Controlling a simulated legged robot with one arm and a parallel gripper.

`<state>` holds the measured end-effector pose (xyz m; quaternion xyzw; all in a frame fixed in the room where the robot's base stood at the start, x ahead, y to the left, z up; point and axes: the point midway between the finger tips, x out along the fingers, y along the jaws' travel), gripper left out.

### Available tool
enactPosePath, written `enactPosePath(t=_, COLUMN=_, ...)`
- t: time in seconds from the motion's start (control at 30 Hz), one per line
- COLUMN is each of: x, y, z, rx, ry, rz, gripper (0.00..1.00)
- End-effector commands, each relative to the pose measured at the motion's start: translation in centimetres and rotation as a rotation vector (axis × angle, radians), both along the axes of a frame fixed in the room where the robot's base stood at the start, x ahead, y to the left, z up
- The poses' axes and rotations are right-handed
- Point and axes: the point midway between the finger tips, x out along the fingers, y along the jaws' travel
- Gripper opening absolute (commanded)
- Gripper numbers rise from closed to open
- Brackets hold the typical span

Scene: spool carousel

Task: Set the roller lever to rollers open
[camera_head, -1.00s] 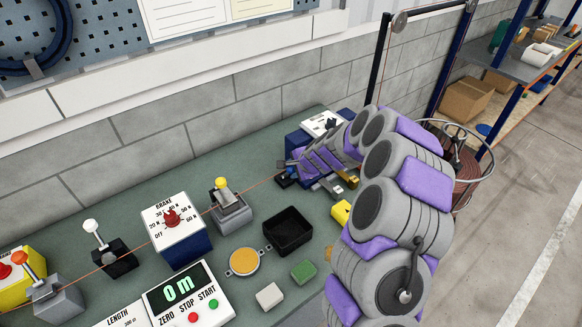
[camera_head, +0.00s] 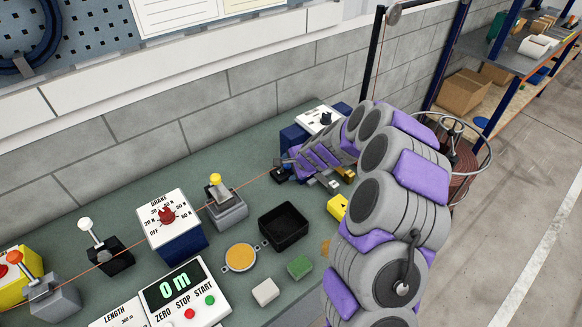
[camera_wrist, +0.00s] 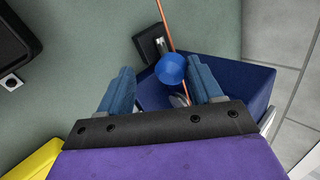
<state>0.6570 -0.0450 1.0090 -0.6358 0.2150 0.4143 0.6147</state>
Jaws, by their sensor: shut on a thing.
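My gripper (camera_wrist: 165,88) reaches down over the far end of the bench. In the wrist view its two blue fingers stand either side of a lever with a round blue knob (camera_wrist: 171,67), and the jaws are shut on it. The knob appears nearer the right finger; the exact contact is hard to see. In the head view my gripper (camera_head: 283,172) is small, and the blue knob cannot be made out there.
A copper wire (camera_wrist: 164,22) runs past the knob. Left along the bench stand a yellow-knobbed lever (camera_head: 215,180), the brake dial box (camera_head: 180,243), a white-knobbed lever (camera_head: 85,224) and an orange-knobbed lever (camera_head: 37,260). A black tray (camera_head: 284,238) sits in front.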

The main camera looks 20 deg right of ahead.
Motion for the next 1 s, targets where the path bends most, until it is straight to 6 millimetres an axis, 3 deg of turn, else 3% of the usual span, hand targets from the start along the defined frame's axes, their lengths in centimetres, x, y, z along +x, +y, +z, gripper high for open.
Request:
enactPosePath(t=0.67, x=-0.1, y=0.0, z=0.4, rx=0.000, ry=-0.003, rz=0.002, gripper=0.59)
enactPosePath(t=0.87, x=-1.3, y=-0.5, z=2.2, rx=0.000, ry=-0.004, rz=0.001, gripper=0.59)
enactPosePath(t=1.0, x=-2.8, y=-1.2, z=4.6, rx=0.000, ry=-0.006, rz=0.000, gripper=0.59)
